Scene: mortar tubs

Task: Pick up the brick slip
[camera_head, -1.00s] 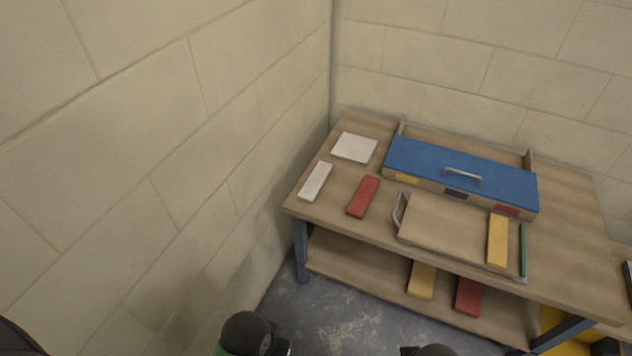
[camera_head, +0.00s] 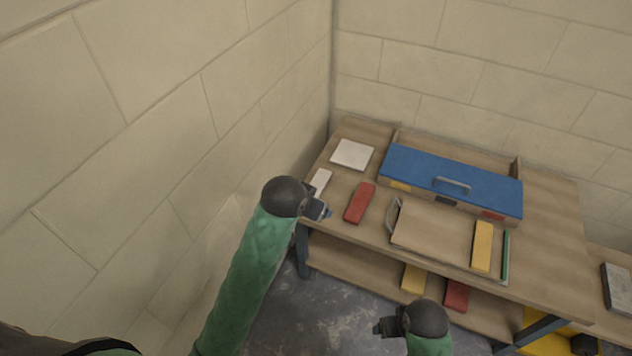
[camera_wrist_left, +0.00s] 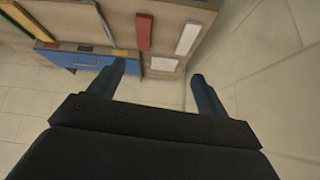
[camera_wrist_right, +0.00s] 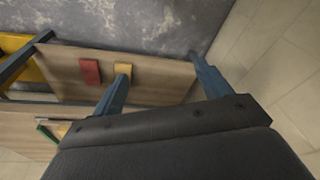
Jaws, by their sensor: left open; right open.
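A red slip (camera_head: 360,203) lies flat on the upper bench top, with a white slip (camera_head: 320,181) to its left; which one is the brick slip I cannot tell. A yellow slip (camera_head: 482,246) lies on a tray (camera_head: 432,232) at the right. Another yellow slip (camera_head: 413,278) and red slip (camera_head: 456,296) lie on the lower shelf. My left gripper (camera_head: 321,211) is open and empty at the bench's left front corner, partly hiding the white slip. It also shows in the left wrist view (camera_wrist_left: 160,72). My right gripper (camera_head: 382,327) is open and empty, low before the bench.
A blue-topped box (camera_head: 455,170) with a handle stands behind the tray. A square white tile (camera_head: 352,154) lies at the back left of the bench. A block wall (camera_head: 150,130) runs close along the left. A green strip (camera_head: 506,255) lies at the tray's right edge.

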